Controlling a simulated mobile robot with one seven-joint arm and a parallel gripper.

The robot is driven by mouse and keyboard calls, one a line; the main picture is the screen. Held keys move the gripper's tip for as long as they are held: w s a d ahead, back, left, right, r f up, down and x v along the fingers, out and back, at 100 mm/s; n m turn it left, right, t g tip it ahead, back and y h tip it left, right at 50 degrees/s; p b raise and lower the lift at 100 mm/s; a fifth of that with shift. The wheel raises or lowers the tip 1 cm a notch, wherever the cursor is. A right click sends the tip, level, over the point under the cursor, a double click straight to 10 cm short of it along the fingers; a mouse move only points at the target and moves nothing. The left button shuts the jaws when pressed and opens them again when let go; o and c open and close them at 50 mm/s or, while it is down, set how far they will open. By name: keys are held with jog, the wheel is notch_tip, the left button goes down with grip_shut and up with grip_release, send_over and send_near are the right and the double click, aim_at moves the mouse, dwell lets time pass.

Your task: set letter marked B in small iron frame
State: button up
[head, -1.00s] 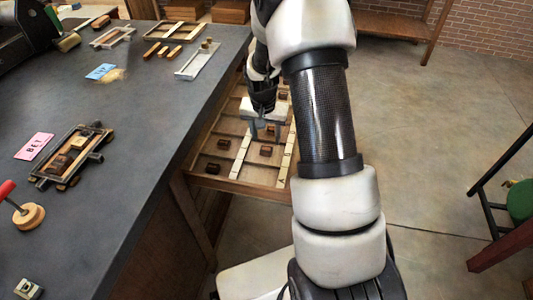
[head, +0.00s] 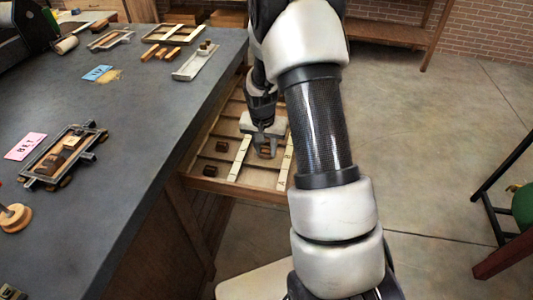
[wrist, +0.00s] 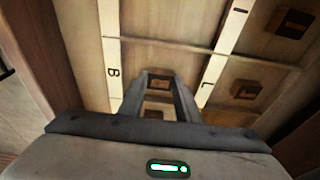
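My gripper (head: 265,152) is low over the drawer-like wooden type case, fingers pointing down. In the wrist view its fingers (wrist: 159,85) stand apart on either side of a small brown block (wrist: 159,78). I cannot tell whether they touch it. A pale strip marked B (wrist: 112,72) runs along the left of that block's compartment. The block's own letter is not readable. A small metal frame (head: 91,153) lies on the dark table beside a pink lettered card (head: 25,146), with wooden pieces inside. Another metal frame (head: 97,44) lies farther back.
The case (head: 243,187) holds more blocks, such as one at its left (head: 209,169). A metal tray (head: 190,68), a blue card (head: 97,73) and wooden bars (head: 152,53) lie on the dark table (head: 150,130). A round wooden-based handle (head: 14,217) stands at the left edge.

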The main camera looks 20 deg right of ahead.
aim_at(265, 152)
jog(key=shift+r+p, duration=1.6)
jog(key=shift+r, duration=0.95)
jog(key=s+a+r+n+p, duration=0.3)
jog(key=r+p, duration=0.5)
jog(key=r, duration=0.3)
jog(key=s+a+r+n+y+p, duration=0.1)
jog(key=s+a+r+n+p, duration=0.2)
jog(key=s+a+r+p, duration=0.3)
notch_tip(265, 152, up, 5)
jog(key=a+p, duration=0.1)
jog(key=p, duration=0.2)
jog(key=shift+s+n, duration=0.15)
jog(key=shift+n, duration=0.25)
jog(key=shift+a, duration=0.15)
